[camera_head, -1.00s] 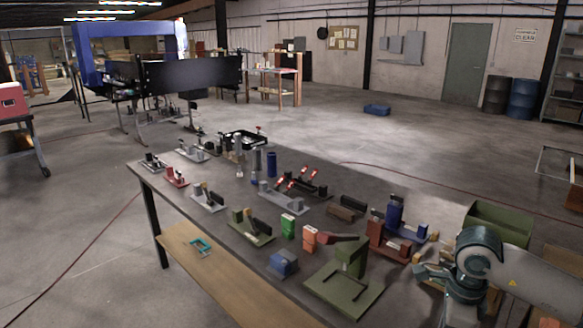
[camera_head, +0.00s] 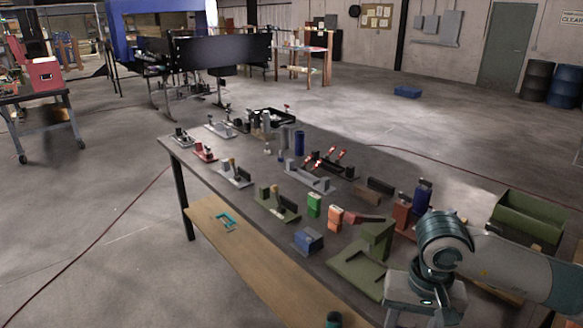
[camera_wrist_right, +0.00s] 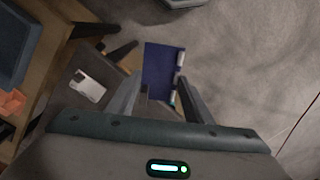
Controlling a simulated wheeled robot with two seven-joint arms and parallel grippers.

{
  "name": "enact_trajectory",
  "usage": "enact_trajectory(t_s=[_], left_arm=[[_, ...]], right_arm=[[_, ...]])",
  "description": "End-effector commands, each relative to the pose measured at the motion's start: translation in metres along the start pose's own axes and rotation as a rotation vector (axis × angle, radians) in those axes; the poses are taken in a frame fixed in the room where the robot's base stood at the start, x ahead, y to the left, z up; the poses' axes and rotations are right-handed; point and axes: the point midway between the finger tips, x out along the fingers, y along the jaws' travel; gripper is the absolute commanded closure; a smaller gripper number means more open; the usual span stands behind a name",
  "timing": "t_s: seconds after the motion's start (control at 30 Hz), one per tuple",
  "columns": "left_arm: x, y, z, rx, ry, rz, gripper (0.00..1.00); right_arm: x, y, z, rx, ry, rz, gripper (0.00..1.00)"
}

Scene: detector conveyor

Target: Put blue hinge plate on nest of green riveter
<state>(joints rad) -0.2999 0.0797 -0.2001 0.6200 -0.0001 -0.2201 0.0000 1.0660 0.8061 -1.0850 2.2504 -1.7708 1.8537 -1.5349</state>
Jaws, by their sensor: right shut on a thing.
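The blue hinge plate (camera_wrist_right: 158,68) shows in the right wrist view as a dark blue flat piece with pale knuckles along its right edge. My right gripper (camera_wrist_right: 160,88) is shut on it, with a finger on either side. In the head view my right wrist (camera_head: 410,298) is at the bottom right, pointing down, and its fingers and the plate are hidden or out of frame. The olive green riveter (camera_head: 352,268), a flat base with an upright block, stands on the table just left of my wrist. Its nest cannot be made out.
The dark table (camera_head: 230,218) carries several fixtures, close together. A blue block (camera_head: 308,241), an orange block (camera_head: 336,216) and a green block (camera_head: 314,204) stand by the riveter. A green bin (camera_head: 528,217) is at the right. A wooden shelf (camera_head: 250,262) runs along the table's front.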

Motion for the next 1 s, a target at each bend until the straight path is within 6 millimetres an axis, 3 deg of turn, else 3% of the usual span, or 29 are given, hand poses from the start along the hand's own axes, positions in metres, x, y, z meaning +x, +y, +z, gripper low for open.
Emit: enact_trajectory(t_s=[0.1, 0.3, 1.0], left_arm=[[0.0000, 0.0001, -0.0001, 0.000, 0.000, 0.000, 0.69], [-0.0001, 0.0000, -0.0001, 0.000, 0.000, 0.000, 0.69], [-0.0001, 0.0000, -0.0001, 0.000, 0.000, 0.000, 0.69]], right_arm=[[-0.0030, -0.0078, 0.0049, -0.144, 0.005, 0.004, 0.81], [-0.0045, -0.0131, 0.0090, -0.266, 0.007, 0.010, 0.81], [-0.0046, -0.0133, 0.0093, -0.276, 0.007, 0.010, 0.81]])
